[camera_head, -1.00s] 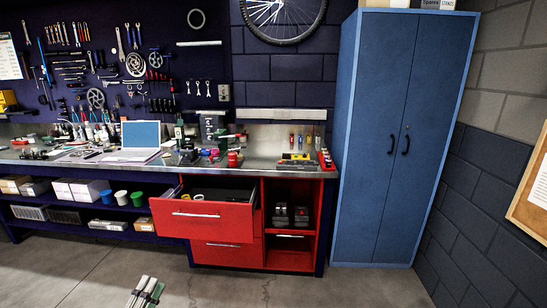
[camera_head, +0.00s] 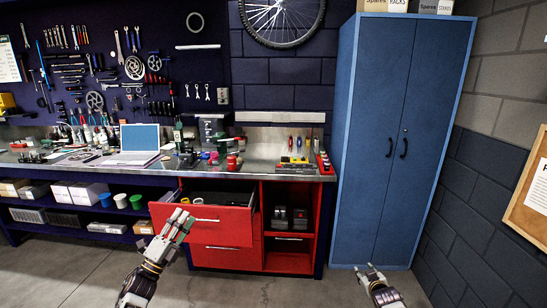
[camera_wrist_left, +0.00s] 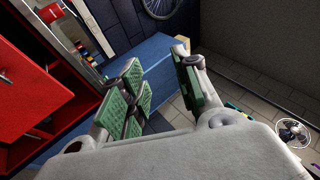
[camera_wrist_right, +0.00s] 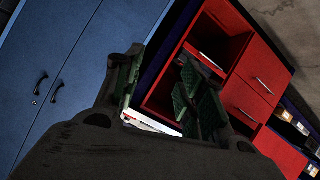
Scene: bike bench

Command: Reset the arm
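My left gripper (camera_head: 180,224) is raised in front of the pulled-out red drawer (camera_head: 227,232) in the head view and overlaps its left part. In the left wrist view its green-padded fingers (camera_wrist_left: 160,92) stand apart with nothing between them. My right gripper (camera_head: 368,268) is low at the bottom right of the head view, in front of the blue cabinet's foot. In the right wrist view its fingers (camera_wrist_right: 158,90) are apart and empty. Neither gripper is seen holding anything.
The tall blue cabinet (camera_head: 370,140) stands right of the workbench (camera_head: 290,174), its doors shut. The open drawer juts out from the bench. A laptop (camera_head: 140,140) and tools crowd the bench top. Bare floor (camera_head: 270,292) lies between my arms.

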